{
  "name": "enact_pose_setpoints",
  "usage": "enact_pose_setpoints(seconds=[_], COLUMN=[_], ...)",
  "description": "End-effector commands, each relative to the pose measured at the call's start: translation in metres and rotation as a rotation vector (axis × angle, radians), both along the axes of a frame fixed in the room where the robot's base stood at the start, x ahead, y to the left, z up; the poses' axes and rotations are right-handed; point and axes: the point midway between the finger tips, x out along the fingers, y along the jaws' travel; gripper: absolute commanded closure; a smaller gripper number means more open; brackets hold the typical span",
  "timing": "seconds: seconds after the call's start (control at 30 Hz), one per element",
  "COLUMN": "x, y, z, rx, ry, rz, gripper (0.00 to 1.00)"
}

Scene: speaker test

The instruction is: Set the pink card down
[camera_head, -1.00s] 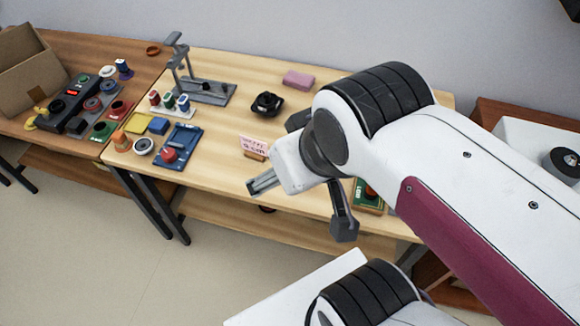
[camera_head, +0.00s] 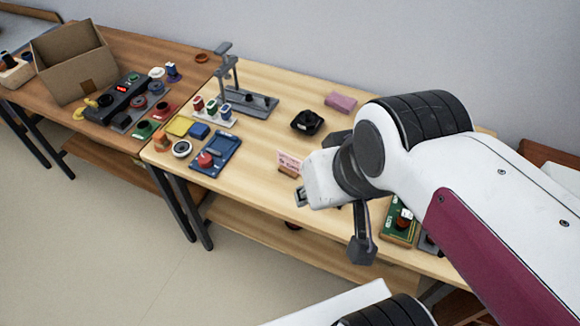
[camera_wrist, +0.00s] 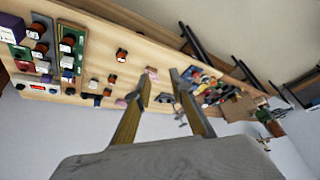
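The pink card (camera_head: 290,161) stands upright in a small wooden holder (camera_head: 288,172) near the front of the light wooden table, with dark print on it. My gripper (camera_head: 332,222) hangs over the table's front edge, just right of and nearer than the card. Its body seems to cover the card's right end. In the wrist view my gripper (camera_wrist: 163,74) shows two fingers apart with a gap between them and nothing held. A small pinkish thing by the left fingertip there is too small to name surely.
A black round part (camera_head: 307,122) and a pink block (camera_head: 341,102) lie behind the card. A grey stand (camera_head: 250,102), a blue tray (camera_head: 226,150) and several small parts are to the left. A green board (camera_head: 397,226) lies right of my gripper. Bare tabletop (camera_head: 258,150) lies left of the card.

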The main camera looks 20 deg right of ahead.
Motion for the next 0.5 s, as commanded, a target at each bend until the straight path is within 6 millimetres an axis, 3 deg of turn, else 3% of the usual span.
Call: enact_pose_setpoints(seconds=[0.5], x=[0.052], y=[0.040], z=[-0.028], rx=[0.386], ry=[0.177], rz=[-0.316], gripper=[0.78])
